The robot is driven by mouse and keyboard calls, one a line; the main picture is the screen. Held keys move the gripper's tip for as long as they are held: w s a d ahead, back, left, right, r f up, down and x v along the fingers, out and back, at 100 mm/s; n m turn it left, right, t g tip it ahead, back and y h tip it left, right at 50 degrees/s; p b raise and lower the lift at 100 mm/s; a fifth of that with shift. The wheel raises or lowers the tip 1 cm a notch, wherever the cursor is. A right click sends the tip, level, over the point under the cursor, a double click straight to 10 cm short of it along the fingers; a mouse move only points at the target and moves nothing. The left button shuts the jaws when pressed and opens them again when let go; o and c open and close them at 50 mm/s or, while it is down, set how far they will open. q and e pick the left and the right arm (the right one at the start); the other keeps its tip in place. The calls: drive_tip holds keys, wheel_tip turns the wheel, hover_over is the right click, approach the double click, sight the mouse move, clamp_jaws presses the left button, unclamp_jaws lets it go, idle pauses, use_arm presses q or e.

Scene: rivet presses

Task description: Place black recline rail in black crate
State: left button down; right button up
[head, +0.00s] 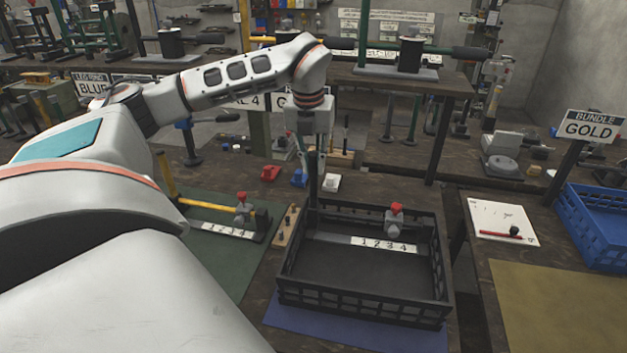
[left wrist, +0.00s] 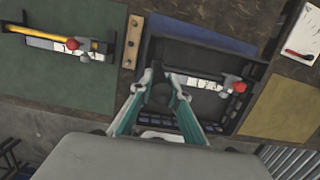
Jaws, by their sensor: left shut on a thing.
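The black recline rail (head: 345,238) carries a white strip numbered 1 to 4 and a grey clamp with a red knob. It appears within the walls of the black crate (head: 362,308); I cannot tell whether it touches the floor. A dark upright part rises at its left end to my left gripper (head: 313,158), which points down over the crate's back left corner. In the left wrist view, the fingers (left wrist: 161,80) are closed around a dark part beside the rail's numbered strip (left wrist: 205,83). The crate wall (left wrist: 190,44) shows there too. My right gripper is out of view.
A similar rail with a yellow bar (head: 215,229) lies on a green mat (head: 215,262) left of the crate. A wooden peg strip (head: 287,228) stands close to the crate's left wall. A blue crate (head: 590,220) and gold mat (head: 560,305) are at right.

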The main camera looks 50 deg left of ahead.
sight(314, 178)
use_arm(q)
drive_tip(key=shift+f, duration=2.2)
drive_tip(key=c, duration=1.9)
unclamp_jaws()
drive_tip(key=shift+f, duration=0.15)
drive_tip(key=r, duration=0.3)
drive_tip(key=s+r, duration=0.1)
drive_tip(key=r, duration=0.7)
drive_tip(key=shift+s+d, duration=0.2)
drive_tip(key=shift+d, duration=0.15)
drive_tip(key=shift+s+r+p, duration=0.1)
drive_tip(key=shift+r+p, duration=0.2)
drive_tip(key=shift+r, duration=0.25)
